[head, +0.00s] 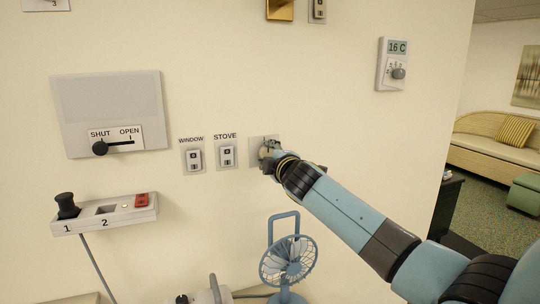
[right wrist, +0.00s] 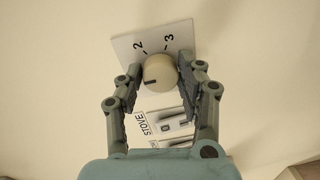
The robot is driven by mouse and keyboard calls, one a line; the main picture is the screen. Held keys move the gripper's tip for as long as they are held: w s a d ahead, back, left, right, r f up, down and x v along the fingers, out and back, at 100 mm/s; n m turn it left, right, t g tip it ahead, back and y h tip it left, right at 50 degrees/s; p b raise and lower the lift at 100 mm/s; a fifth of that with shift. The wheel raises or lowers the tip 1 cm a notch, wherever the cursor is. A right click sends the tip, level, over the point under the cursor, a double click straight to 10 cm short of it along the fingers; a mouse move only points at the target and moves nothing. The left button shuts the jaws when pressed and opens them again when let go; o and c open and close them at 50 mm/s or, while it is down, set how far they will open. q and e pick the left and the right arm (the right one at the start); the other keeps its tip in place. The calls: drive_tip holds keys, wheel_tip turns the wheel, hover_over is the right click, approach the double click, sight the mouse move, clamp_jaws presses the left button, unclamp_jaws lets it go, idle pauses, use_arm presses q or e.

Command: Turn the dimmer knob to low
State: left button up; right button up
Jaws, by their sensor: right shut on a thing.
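The round beige knob (right wrist: 160,72) sits on a white plate (right wrist: 126,48) on the wall, in the right wrist view. The marks 2 and 3 show on the plate above it; other marks, if any, are hidden. A short dark pointer line lies on the knob's lower left face. My right gripper (right wrist: 165,74) is shut on the knob, one finger on each side. In the head view the plate (head: 256,141) shows right of the STOVE switch, and my right gripper (head: 269,152) covers most of the knob. My left gripper is not in view.
The STOVE switch (head: 227,155) and WINDOW switch (head: 193,159) are close on the left. A SHUT/OPEN slider panel (head: 110,95) and a button strip (head: 105,214) are farther left. A thermostat (head: 392,64) is upper right. A blue fan (head: 288,259) stands below my arm.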

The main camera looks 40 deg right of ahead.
drive_tip(key=o, duration=1.1)
drive_tip(key=shift+a, duration=0.1)
drive_tip(key=shift+o, duration=0.2)
drive_tip(key=shift+s, duration=0.2)
drive_tip(key=v, duration=1.1)
drive_tip(key=shift+s, duration=0.3)
drive_tip(key=shift+a, duration=0.1)
